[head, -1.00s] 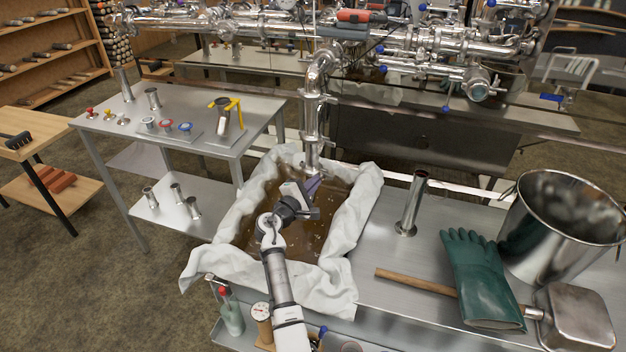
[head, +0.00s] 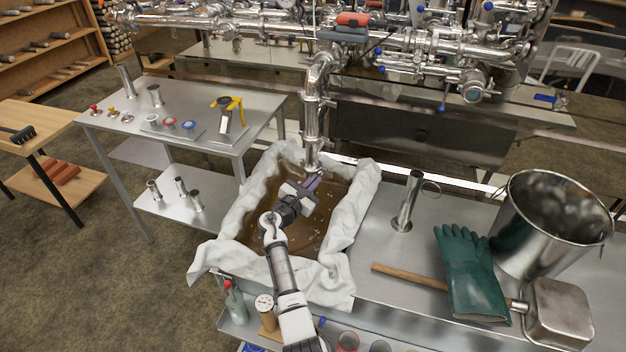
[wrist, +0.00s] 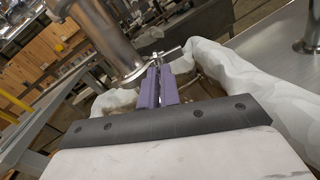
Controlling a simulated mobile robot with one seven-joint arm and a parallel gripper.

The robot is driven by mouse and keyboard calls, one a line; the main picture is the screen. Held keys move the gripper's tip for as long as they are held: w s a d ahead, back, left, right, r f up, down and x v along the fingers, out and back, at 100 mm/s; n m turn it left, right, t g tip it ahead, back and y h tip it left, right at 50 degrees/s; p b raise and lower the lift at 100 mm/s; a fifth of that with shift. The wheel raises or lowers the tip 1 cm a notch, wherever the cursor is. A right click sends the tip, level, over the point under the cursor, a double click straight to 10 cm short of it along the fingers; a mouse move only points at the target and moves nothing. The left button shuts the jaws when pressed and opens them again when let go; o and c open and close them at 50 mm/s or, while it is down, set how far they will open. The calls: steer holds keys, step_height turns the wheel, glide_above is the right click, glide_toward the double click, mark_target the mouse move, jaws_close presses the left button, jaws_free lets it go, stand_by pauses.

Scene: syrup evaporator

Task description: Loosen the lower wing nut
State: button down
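The lower end of the vertical steel pipe (head: 312,125) hangs over the cloth-lined basin. In the wrist view the pipe (wrist: 105,38) comes down from the upper left and ends in a clamp (wrist: 133,74). A small bright metal piece with a crosswise bar, which looks like the lower wing nut (wrist: 172,52), shows at the clamp's right side. My gripper (wrist: 160,72) has its two purple fingers close together at this piece, with a narrow gap between them. They seem shut on it, though the fingers hide the contact. In the head view my gripper (head: 313,181) is just under the pipe's end.
The basin of brown liquid (head: 318,225) lies below my gripper, edged by white cloth (head: 352,215). To the right are a short steel pipe (head: 406,205), green gloves (head: 470,280) and a steel pot (head: 550,225). A metal table (head: 190,108) with fittings stands at left.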

steer(key=shift+n, duration=0.4)
steer(key=c, duration=1.9)
jaws_free()
steer(key=b+v, duration=0.2)
steer(key=v, duration=1.1)
steer(key=shift+s+a+b, duration=0.2)
steer(key=shift+s+b, duration=0.1)
steer(key=shift+s, duration=0.05)
